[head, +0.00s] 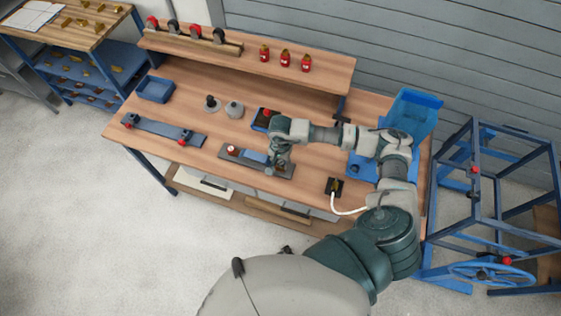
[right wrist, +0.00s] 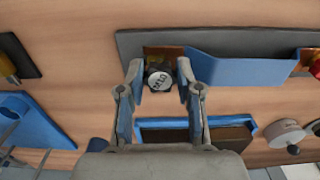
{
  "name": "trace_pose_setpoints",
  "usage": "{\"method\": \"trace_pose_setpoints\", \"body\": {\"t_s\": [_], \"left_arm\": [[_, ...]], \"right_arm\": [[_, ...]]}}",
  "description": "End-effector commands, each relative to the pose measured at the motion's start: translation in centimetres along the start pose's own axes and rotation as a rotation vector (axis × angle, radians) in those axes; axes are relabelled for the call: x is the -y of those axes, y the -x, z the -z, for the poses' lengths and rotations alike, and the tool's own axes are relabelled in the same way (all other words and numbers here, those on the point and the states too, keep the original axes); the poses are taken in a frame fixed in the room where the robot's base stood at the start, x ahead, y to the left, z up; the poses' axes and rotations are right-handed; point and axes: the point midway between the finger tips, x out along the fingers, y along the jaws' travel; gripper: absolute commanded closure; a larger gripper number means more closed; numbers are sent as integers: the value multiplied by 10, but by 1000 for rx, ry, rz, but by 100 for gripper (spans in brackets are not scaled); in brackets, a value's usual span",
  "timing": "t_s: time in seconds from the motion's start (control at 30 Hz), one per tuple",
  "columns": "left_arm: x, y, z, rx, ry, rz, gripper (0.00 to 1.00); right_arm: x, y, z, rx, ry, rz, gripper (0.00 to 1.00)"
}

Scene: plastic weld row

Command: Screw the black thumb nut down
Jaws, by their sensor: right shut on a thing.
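The black thumb nut (right wrist: 158,80) shows in the right wrist view as a dark round knob with a pale, marked top. It sits at one end of the grey fixture plate (right wrist: 140,43), by a copper-coloured piece and a blue part (right wrist: 240,66). My right gripper (right wrist: 160,72) has its two fingers on either side of the nut and is shut on it. In the head view my right gripper (head: 271,167) is over the right end of the fixture plate (head: 284,172) and hides the nut there. A red knob (right wrist: 315,66) is at the plate's other end. My left gripper is not in view.
A blue-rimmed tray (right wrist: 190,124) lies close to the fixture, behind it in the head view. A round grey piece (head: 234,109) stands beyond it. A black box (head: 335,187) with a white cable is to the right.

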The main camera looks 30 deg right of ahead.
Motion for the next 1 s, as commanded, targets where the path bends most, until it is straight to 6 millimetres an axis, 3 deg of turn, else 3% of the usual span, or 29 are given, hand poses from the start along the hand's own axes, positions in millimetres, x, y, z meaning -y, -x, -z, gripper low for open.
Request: {"method": "trace_pose_setpoints", "body": {"t_s": [1.0], "left_arm": [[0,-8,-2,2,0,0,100]], "right_arm": [[0,-4,0,0,0,0,86]]}}
